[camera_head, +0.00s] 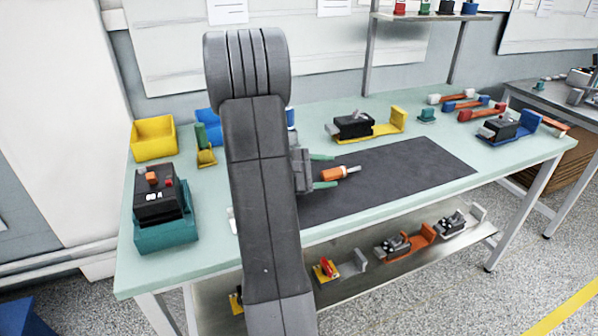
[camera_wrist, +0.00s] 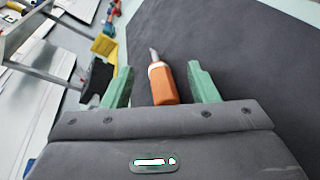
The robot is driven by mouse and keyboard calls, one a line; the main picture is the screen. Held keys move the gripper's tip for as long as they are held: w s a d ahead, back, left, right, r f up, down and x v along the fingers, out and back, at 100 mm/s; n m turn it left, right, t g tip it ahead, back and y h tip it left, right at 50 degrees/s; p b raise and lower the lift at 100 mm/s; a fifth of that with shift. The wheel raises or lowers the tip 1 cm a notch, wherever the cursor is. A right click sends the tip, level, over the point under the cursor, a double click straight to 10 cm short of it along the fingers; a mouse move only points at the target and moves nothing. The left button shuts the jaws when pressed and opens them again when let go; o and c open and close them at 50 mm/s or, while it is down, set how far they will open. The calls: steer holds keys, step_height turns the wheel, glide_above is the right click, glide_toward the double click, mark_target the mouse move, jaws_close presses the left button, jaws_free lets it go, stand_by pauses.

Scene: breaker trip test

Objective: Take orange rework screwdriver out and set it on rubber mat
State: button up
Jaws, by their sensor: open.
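The orange rework screwdriver (camera_head: 333,174) has a thick orange handle and a pale shaft. It appears to lie on the dark rubber mat (camera_head: 410,172), its shaft pointing right in the head view. In the wrist view the screwdriver (camera_wrist: 163,82) sits between the two green fingers with its shaft pointing away from me. My gripper (camera_head: 325,171) is open, its green fingers on either side of the handle; in the wrist view (camera_wrist: 160,85) gaps show on both sides. My arm hides the left part of the mat.
A yellow bin (camera_head: 153,138) and a teal-based black device (camera_head: 160,208) stand at the left. A black breaker on a yellow fixture (camera_head: 366,126) stands behind the mat. Red and blue tools (camera_head: 465,104) lie back right. The mat's right part is clear.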

mark_target(335, 171)
steer(key=v, duration=1.1)
steer(key=x, duration=1.4)
steer(key=shift+a+r+p, duration=0.1)
steer(key=shift+r+p, duration=0.3)
steer(key=shift+r, duration=0.4)
